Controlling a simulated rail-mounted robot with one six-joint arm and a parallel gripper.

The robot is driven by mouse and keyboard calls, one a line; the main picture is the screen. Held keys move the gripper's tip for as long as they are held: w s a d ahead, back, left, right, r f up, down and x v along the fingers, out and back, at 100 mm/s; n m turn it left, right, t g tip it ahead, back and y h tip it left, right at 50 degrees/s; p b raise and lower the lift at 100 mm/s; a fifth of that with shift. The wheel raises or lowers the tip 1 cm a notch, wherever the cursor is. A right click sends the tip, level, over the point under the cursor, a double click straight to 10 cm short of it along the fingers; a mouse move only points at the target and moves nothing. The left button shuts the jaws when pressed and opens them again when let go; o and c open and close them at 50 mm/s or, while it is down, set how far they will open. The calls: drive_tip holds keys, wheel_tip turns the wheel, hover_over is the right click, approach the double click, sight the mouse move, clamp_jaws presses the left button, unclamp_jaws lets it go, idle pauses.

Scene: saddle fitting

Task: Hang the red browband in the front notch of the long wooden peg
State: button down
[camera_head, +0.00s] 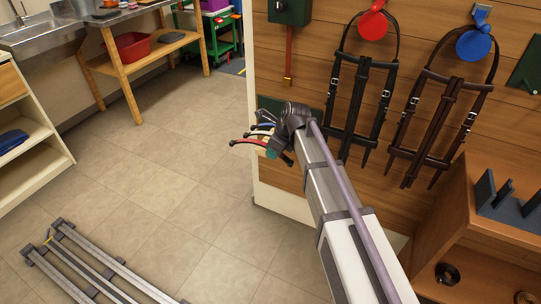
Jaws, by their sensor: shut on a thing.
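Several coloured bands with dark ends cluster at my gripper (277,146), left of the wooden wall's edge. The red browband (246,141) is the lowest strip on the left, with its dark end pointing left. A blue band (262,125) and a pale band (257,133) lie just above it. My gripper is at the far end of my arm and looks shut on the red browband, though the grip itself is small and partly hidden. The long wooden peg and its front notch cannot be made out; my wrist covers much of that spot.
Two dark bridles hang on the wall to the right, under a red round holder (373,25) and a blue one (473,44). A wooden shelf unit (455,228) stands at lower right. A workbench (125,62) is at upper left.

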drive_tip(key=shift+w+d+f+b, duration=0.4)
drive_tip(key=shift+w+f+b, duration=0.3)
drive_tip(key=shift+w, duration=0.1)
drive_tip(key=shift+w+d+f+b, duration=0.35)
drive_tip(key=shift+w+f+b, duration=0.3)
drive_tip(key=shift+w, duration=0.15)
drive_tip(key=c, duration=0.6)
unclamp_jaws()
drive_tip(key=shift+r, duration=0.1)
drive_tip(key=p+v, duration=0.7)
drive_tip(key=v, duration=0.1)
